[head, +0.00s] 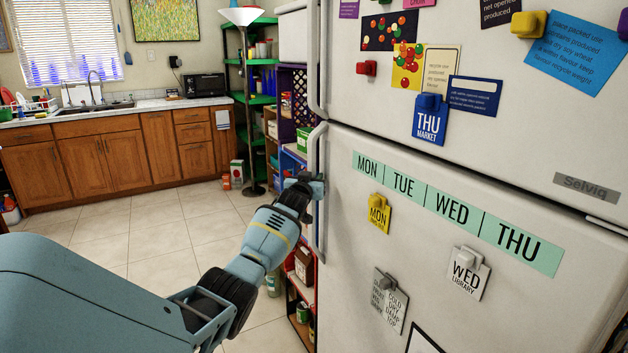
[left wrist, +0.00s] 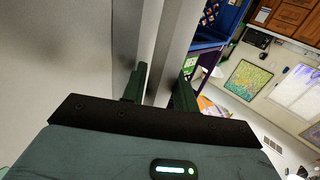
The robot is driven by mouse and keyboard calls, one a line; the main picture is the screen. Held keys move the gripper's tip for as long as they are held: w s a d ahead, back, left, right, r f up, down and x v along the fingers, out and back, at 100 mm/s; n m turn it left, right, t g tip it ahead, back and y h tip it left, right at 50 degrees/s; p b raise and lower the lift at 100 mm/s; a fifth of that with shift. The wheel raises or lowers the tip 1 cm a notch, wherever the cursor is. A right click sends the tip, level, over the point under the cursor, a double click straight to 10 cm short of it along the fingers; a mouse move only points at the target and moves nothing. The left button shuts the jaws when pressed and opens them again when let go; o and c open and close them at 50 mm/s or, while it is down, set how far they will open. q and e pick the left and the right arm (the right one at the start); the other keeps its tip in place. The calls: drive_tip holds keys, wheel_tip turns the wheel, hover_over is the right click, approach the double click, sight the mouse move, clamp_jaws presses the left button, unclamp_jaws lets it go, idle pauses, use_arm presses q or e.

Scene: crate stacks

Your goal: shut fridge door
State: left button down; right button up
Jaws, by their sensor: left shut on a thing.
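The white fridge fills the right of the head view, with an upper door (head: 500,140) and a lower door (head: 480,320). The lower door looks nearly flush with the upper one; I cannot tell whether a small gap is left. The lower door's long handle (head: 320,235) runs upright along its left edge. My left gripper (head: 315,187) is shut on this handle, around its upper middle part. In the left wrist view the fingers of my left gripper (left wrist: 160,92) sit on either side of the pale handle bar (left wrist: 174,55). My right gripper is not in view.
A shelf unit (head: 292,155) with boxes stands close behind the fridge's left edge. A lamp pole (head: 246,100) and green shelf (head: 262,98) stand farther back. Wooden cabinets (head: 120,155) line the back wall. The tiled floor (head: 150,225) between is clear.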

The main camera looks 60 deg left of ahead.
use_arm(q)
drive_tip(key=shift+w+d+f, duration=0.1)
drive_tip(key=shift+w+d, duration=0.15)
drive_tip(key=shift+d, duration=0.05)
drive_tip(key=c, duration=1.5)
unclamp_jaws()
drive_tip(key=o, duration=0.4)
drive_tip(key=shift+r, duration=0.2)
drive_tip(key=shift+d, duration=0.1)
drive_tip(key=shift+s+a+p+v, duration=0.1)
drive_tip(key=shift+p+v, duration=0.1)
drive_tip(key=shift+v, duration=1.1)
drive_tip(key=shift+s+a+p+v, duration=0.15)
drive_tip(key=shift+p+v, duration=0.1)
drive_tip(key=shift+v, duration=1.05)
drive_tip(key=shift+s+a+p+v, duration=0.1)
drive_tip(key=shift+p+v, duration=0.1)
drive_tip(key=shift+v, duration=1.1)
drive_tip(key=shift+f, duration=0.1)
